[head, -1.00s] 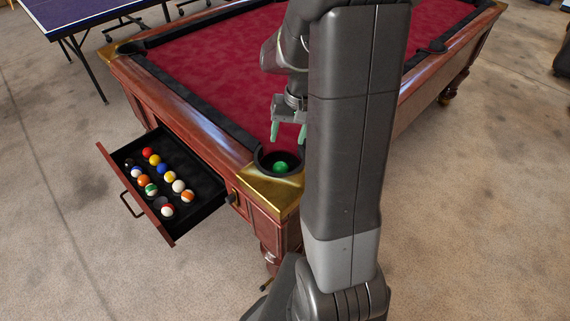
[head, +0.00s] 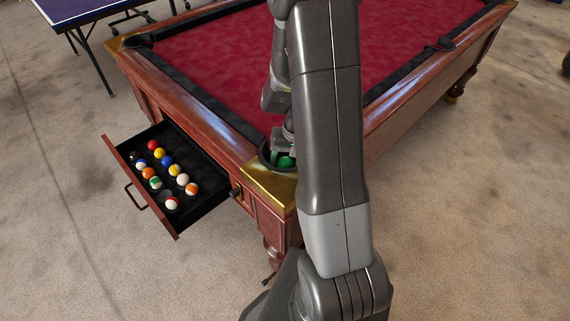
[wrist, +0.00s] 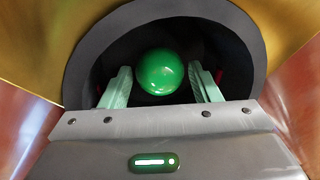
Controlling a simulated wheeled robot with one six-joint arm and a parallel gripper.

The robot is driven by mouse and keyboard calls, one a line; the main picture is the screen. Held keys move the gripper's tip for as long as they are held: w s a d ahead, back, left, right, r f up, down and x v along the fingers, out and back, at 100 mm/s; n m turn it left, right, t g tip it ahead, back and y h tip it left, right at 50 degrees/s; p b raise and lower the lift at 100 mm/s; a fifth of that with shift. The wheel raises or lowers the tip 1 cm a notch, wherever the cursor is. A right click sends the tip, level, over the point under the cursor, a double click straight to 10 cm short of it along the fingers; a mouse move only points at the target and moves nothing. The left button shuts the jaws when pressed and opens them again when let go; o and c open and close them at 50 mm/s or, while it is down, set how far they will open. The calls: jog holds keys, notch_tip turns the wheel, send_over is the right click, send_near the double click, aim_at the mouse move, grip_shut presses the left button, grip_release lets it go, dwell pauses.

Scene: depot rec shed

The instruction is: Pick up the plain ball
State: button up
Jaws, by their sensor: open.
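The plain green ball (wrist: 160,72) sits in the dark corner pocket (wrist: 85,65) of the pool table. It also shows in the head view (head: 285,162), partly hidden by my arm. My gripper (wrist: 161,85) is open, with its two pale green fingers reaching into the pocket. One finger is on each side of the ball, with small gaps showing between them and it. In the head view my gripper (head: 283,155) is at the pocket mouth, largely hidden behind my arm.
An open drawer (head: 207,203) below the table's side holds several striped and plain balls. Brass trim (head: 270,190) surrounds the pocket at the table corner. The red cloth (head: 215,60) looks bare. A blue table-tennis table (head: 85,8) stands at the back left.

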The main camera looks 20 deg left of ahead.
jog(key=c, duration=0.8)
